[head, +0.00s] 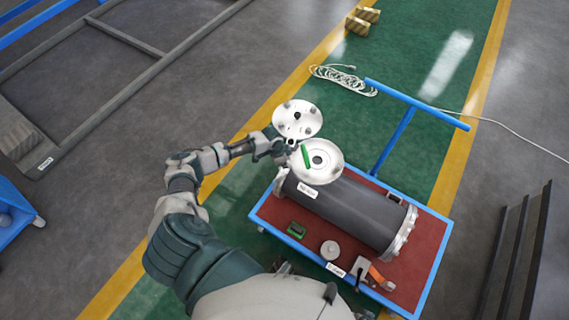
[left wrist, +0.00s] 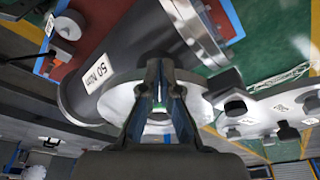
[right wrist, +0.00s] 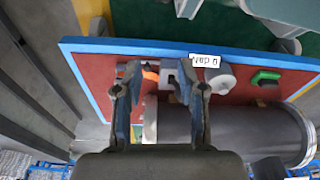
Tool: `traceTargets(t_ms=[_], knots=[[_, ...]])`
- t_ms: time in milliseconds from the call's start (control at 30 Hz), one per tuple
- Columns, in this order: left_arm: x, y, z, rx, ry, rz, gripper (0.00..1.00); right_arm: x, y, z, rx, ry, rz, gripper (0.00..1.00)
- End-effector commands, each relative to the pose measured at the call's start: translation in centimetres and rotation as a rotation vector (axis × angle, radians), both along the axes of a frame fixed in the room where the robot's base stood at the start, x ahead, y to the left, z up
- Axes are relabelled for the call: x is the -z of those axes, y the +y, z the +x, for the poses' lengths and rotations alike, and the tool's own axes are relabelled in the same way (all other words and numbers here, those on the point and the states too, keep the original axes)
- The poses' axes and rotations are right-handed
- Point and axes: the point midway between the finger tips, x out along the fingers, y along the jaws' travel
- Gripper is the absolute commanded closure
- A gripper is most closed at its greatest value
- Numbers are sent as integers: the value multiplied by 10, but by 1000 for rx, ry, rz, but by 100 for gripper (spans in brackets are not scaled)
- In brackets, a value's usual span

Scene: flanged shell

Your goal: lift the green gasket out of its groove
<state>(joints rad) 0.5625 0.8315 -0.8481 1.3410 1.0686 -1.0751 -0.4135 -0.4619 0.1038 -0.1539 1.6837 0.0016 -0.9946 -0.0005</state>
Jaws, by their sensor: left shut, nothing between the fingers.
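The green gasket (head: 306,156) shows as a short green strip at the left of the pale round end flange (head: 328,172) of the dark shell (head: 350,212). My left gripper (head: 287,147) is at the left edge of that flange, close to the gasket. In the left wrist view its fingers (left wrist: 160,92) are shut and empty in front of the flange (left wrist: 118,104). A bit of green shows between and behind them; the rest of the gasket and its groove are hidden. My right gripper (right wrist: 156,98) is open and empty above the cart, near the shell's other end.
A round metal cover (head: 297,112) stands beside the flange, close to my left gripper. The blue-edged red cart (head: 412,262) carries the shell, a grey round knob (head: 330,250), a green block (head: 296,229) and an orange-handled part (head: 379,277). A white cable (head: 342,78) lies beyond.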

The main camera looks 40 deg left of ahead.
Motion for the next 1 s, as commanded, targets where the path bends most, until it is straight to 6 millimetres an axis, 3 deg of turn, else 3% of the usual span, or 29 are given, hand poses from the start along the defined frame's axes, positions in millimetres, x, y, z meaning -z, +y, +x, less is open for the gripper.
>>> traceTargets(t_ms=[133,233,467,633,800,1000], knots=[[-16,0,1,-1,-3,0,100,-17,0,4,0,-9,0,60],[-15,0,0,-1,-1,0,100,-14,0,3,0,-7,-1,60],[-13,0,0,-1,0,0,100,21,-2,-13,-3,13,-3,60],[-16,-6,-7,-2,4,-3,100,48,-6,-36,-8,28,-5,60],[-12,31,-46,-3,6,1,100,54,-6,-40,-9,26,-5,60],[-13,58,-77,-3,4,3,100,58,-7,-43,-9,28,-4,60]])
